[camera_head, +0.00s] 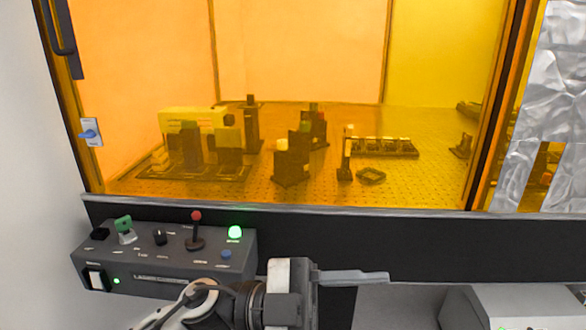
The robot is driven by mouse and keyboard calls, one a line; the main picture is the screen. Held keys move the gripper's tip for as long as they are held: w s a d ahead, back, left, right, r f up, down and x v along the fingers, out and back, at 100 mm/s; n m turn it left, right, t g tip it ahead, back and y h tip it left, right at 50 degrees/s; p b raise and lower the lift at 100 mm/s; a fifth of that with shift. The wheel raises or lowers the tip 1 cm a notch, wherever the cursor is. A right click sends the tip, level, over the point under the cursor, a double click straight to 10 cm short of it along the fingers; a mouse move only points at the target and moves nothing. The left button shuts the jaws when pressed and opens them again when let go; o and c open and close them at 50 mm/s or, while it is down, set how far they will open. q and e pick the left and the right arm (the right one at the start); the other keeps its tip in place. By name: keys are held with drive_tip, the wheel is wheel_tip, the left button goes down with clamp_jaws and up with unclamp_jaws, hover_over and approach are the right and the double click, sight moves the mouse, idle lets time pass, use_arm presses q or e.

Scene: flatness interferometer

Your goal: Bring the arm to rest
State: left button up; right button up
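My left arm comes in at the bottom, left of the middle, and its gripper (352,277) points to the right, in front of the bench's dark front edge. I see one long grey finger from the side; a second finger cannot be made out, so the opening cannot be told. Nothing shows held at the visible finger. The wrist is in front of the lower right part of the control box (135,262). My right gripper is not in view.
The control box has a red-tipped lever (196,228), a lit green lamp (235,233), a green key-like knob (124,225) and a blue button (226,254). Behind an amber window (310,55) stand optics on a perforated table (300,190). A grey box (510,305) is at lower right.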

use_arm(q)
drive_tip(key=w+a+f+n+t+y, duration=0.4)
drive_tip(key=a+f+n+t, duration=0.15)
drive_tip(key=n+t, duration=0.55)
drive_tip(key=w+a+f+n+t+y, duration=0.5)
drive_tip(key=a+n+t, duration=0.1)
drive_tip(key=n+t, duration=0.45)
drive_tip(key=s+a+f+n+g+y, duration=0.2)
drive_tip(key=s+a+f+g+y, duration=0.1)
drive_tip(key=f, duration=0.7)
drive_tip(key=s+a+f+n+g+y, duration=0.2)
drive_tip(key=s+a+f+g+y, duration=0.1)
drive_tip(key=s+a+f+y, duration=0.2)
drive_tip(key=s+a+f, duration=0.2)
drive_tip(key=s+f, duration=0.2)
drive_tip(key=f, duration=0.1)
drive_tip(key=shift+f, duration=0.35)
drive_tip(key=shift+s+g, duration=0.1)
drive_tip(key=shift+g, duration=0.15)
